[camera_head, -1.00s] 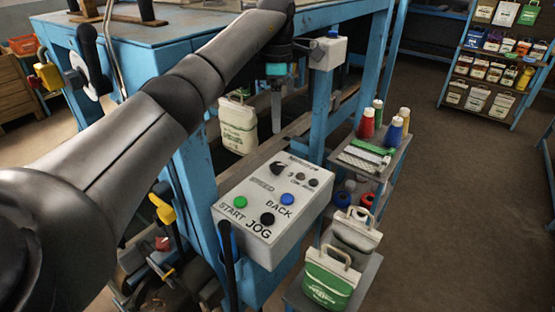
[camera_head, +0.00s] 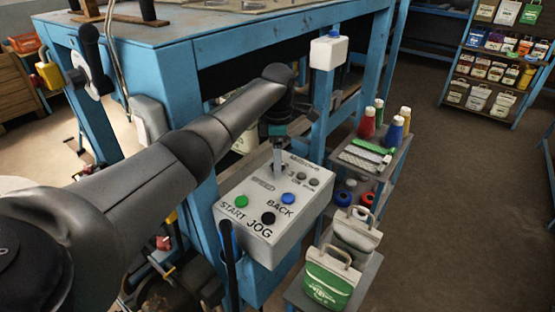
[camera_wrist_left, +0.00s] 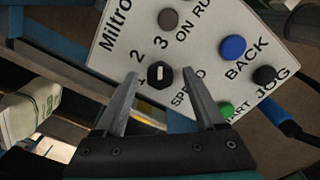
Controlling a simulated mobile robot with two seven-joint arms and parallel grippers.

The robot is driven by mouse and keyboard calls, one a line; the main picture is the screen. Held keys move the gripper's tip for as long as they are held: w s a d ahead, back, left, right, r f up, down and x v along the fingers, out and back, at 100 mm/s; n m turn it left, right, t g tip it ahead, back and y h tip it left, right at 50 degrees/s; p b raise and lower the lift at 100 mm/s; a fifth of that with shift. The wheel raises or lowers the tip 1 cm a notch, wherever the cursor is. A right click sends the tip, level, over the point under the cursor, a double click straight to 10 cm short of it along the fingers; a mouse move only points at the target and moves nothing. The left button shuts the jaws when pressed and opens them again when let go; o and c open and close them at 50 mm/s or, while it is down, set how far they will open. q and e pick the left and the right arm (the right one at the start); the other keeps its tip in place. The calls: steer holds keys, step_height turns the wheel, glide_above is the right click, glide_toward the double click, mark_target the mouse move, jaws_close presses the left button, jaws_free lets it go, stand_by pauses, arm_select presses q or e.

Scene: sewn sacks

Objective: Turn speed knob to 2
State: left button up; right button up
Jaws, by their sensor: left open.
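The white control box (camera_head: 232,217) has a green START button (camera_head: 241,202), a blue BACK button (camera_head: 288,200) and a black JOG button (camera_head: 268,218). The black speed knob (camera_wrist_left: 160,75) shows in the left wrist view, with numbers beside it, 2 and 3 clearly readable. Its white mark stands upright in that view; which number it points to is hard to tell. My left gripper (camera_wrist_left: 160,72) is open, one finger on each side of the knob; contact is not visible. In the head view my left gripper (camera_head: 279,170) hides the knob. My right gripper is not in view.
A small shelf (camera_head: 345,158) with spools and tools stands right of the box. A blue frame post (camera_head: 322,112) rises behind the gripper. The floor (camera_head: 440,210) at the right is clear.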

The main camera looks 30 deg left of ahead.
arm_select(q)
jaws_close()
stand_by(0.5)
steer(key=n+p, duration=0.1)
steer(key=n, duration=0.4)
steer(key=shift+r+n+p, duration=0.1)
steer(key=shift+n+p, duration=0.25)
steer(key=shift+n, duration=0.05)
steer(key=n+p, duration=0.1)
steer(key=n, duration=0.4)
steer(key=shift+n, duration=0.4)
steer(key=shift+p, duration=0.3)
jaws_free()
